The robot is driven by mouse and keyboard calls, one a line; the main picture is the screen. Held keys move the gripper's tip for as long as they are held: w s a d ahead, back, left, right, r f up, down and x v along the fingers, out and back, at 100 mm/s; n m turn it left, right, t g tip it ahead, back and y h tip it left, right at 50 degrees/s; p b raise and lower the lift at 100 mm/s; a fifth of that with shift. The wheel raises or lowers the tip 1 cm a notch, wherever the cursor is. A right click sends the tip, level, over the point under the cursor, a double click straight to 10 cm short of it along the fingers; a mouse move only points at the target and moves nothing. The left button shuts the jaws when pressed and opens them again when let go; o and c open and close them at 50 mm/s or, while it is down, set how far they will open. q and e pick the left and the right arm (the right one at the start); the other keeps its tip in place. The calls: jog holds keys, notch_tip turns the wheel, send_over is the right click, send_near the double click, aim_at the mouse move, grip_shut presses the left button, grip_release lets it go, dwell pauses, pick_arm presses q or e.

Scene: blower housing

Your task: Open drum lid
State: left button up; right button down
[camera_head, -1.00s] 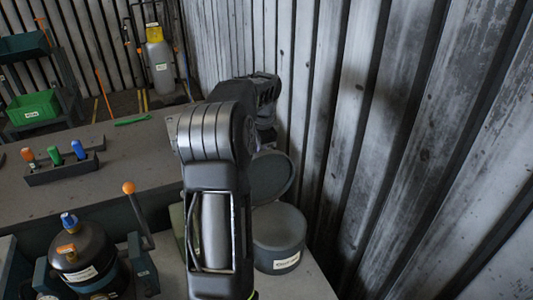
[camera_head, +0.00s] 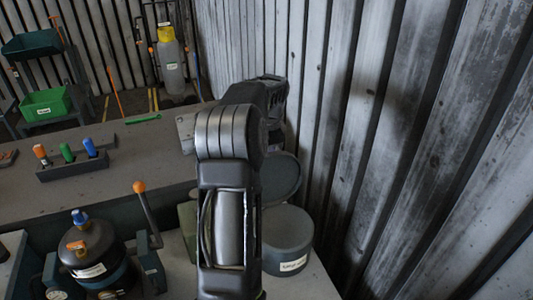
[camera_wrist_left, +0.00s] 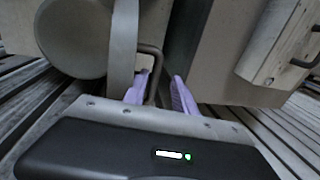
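A grey drum (camera_head: 287,247) with a white label stands on the bench near the wall in the head view. A round grey lid (camera_head: 285,177) stands tilted up behind its top. One of my arms crosses in front and hides the drum's left side; no gripper shows in the head view. In the left wrist view my left gripper (camera_wrist_left: 160,93) has its two purple fingers apart. A thin metal loop handle (camera_wrist_left: 153,57) lies between or just beyond them; I cannot tell if they touch it. A round grey disc (camera_wrist_left: 68,38) is at upper left there.
A corrugated metal wall (camera_head: 420,150) closes off the right side. A dark round tank (camera_head: 92,250) and an orange-knobbed lever (camera_head: 147,213) stand left of my arm. A rack of coloured handles (camera_head: 73,163) sits on the bench. A green bin (camera_head: 44,104) is farther back.

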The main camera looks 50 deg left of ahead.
pick_arm(q)
jog(key=shift+r, duration=0.1)
notch_tip(320, 180, up, 8)
jog(key=d+b, duration=0.1)
jog(key=shift+s+d+f, duration=0.15)
jog(key=shift+d+f, duration=0.1)
jog(key=shift+c, duration=0.3)
jog(key=shift+c, duration=0.8)
jog(key=shift+a+n+b, duration=0.3)
jog(key=shift+n+b, duration=0.05)
jog(key=shift+n, duration=0.35)
jog(key=shift+c, duration=1.4)
jog(key=n, duration=0.1)
jog(key=a+n, duration=0.1)
jog(key=n, duration=0.1)
jog(key=shift+w+a+r+b, duration=0.15)
jog(key=shift+w+a+b, duration=0.05)
jog(key=shift+b, duration=0.15)
grip_shut()
jog(key=a+n, duration=0.1)
jog(key=n, duration=0.3)
jog(key=a+n+b, duration=0.1)
jog(key=a+n, duration=0.1)
jog(key=n, duration=0.3)
jog(key=a+r+n, duration=0.1)
jog(key=n, duration=0.3)
jog(key=shift+a+r+n+y+b, duration=0.1)
jog(key=shift+a+n+y+b, duration=0.2)
jog(key=shift+y, duration=0.1)
